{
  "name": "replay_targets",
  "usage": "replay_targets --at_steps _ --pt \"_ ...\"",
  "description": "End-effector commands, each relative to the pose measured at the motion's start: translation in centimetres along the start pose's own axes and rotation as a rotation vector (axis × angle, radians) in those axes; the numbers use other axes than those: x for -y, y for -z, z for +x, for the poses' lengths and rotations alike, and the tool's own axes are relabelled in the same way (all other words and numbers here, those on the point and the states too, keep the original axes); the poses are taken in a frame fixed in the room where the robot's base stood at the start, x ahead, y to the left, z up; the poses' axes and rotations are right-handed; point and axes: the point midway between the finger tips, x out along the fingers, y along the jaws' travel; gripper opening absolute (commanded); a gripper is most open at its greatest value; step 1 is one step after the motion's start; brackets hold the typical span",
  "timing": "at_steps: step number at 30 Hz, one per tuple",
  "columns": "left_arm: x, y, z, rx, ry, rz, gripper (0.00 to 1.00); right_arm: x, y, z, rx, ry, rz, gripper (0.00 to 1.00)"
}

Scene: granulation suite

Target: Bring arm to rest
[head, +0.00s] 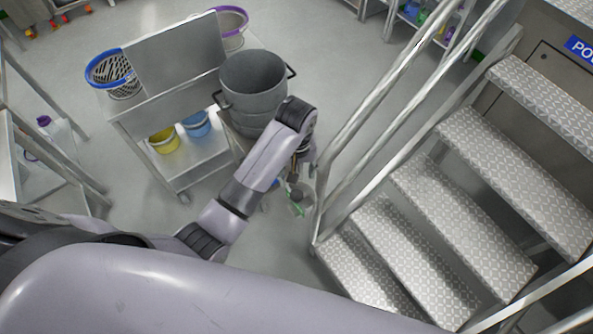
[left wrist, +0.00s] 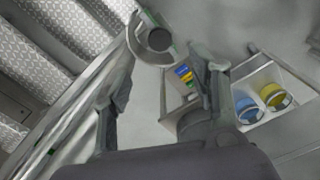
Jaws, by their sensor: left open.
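My left arm (head: 247,180) reaches in from the left, with its elbow-like joint beside the large grey bucket. My left gripper (head: 298,192) hangs below that joint, over the floor between the cart and the stairs, and is partly hidden by the arm. In the left wrist view the two fingers of my left gripper (left wrist: 160,68) stand apart with nothing held between them. A round grey shape shows beyond the fingers there; I cannot tell what it is. My right gripper is not in view.
Metal stairs (head: 425,205) with a handrail (head: 385,85) stand close on the right.

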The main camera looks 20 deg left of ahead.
Motion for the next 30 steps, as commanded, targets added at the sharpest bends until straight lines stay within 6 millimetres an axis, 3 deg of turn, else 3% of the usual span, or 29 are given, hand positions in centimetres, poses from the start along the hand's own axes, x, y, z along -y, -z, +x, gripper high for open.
replay_targets --at_steps 9,13,19,24,30 --pt "0.0 -0.1 0.1 0.0 -0.001 0.001 0.55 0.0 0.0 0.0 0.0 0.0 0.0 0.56" --pt "0.9 -1.1 0.6 -0.008 -0.016 0.035 0.55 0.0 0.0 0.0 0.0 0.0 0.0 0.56" --pt "5.3 -5.8 1.4 -0.076 -0.074 0.205 0.55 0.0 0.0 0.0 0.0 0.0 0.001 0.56" --pt "9.1 -9.1 0.3 -0.158 -0.094 0.353 0.55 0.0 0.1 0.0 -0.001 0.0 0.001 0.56" --pt "11.9 -11.4 -1.4 -0.223 -0.09 0.467 0.55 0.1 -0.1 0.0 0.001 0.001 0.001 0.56"
